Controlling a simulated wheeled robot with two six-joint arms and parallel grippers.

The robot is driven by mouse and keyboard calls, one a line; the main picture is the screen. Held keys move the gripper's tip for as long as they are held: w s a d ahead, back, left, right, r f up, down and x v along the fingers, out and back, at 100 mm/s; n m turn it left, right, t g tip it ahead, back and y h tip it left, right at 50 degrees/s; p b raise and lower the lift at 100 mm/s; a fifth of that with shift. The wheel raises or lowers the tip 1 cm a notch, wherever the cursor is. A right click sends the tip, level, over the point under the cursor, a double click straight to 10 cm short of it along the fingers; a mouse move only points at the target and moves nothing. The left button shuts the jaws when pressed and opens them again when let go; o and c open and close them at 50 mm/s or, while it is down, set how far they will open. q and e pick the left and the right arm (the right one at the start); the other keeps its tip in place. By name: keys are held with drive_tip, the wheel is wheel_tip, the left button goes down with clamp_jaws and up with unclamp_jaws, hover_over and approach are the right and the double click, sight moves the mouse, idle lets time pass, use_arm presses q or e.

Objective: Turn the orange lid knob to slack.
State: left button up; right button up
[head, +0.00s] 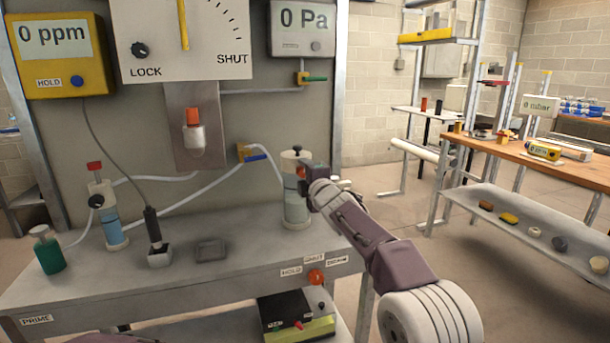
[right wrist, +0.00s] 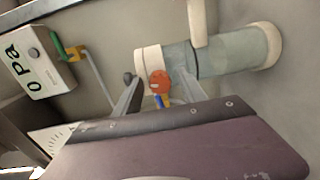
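A glass canister (head: 297,212) with a cream lid stands at the right end of the grey bench. In the right wrist view the canister (right wrist: 232,54) lies sideways in the picture, and the orange lid knob (right wrist: 160,82) shows on its lid end. In the right wrist view the right gripper's (right wrist: 160,80) two fingers are spread on either side of the knob, with apparent gaps; contact is not clear. My left gripper is not in view.
Another orange knob (head: 316,277) is on the bench's front edge by small labels. A hose (head: 266,154) runs to the canister from a yellow-and-blue valve (head: 252,152). Bottles and a probe (head: 154,228) stand left on the bench (head: 235,268). A wooden workbench (head: 545,160) is at the right.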

drive_tip(key=b+v, duration=0.4)
drive_tip(key=v, duration=0.5)
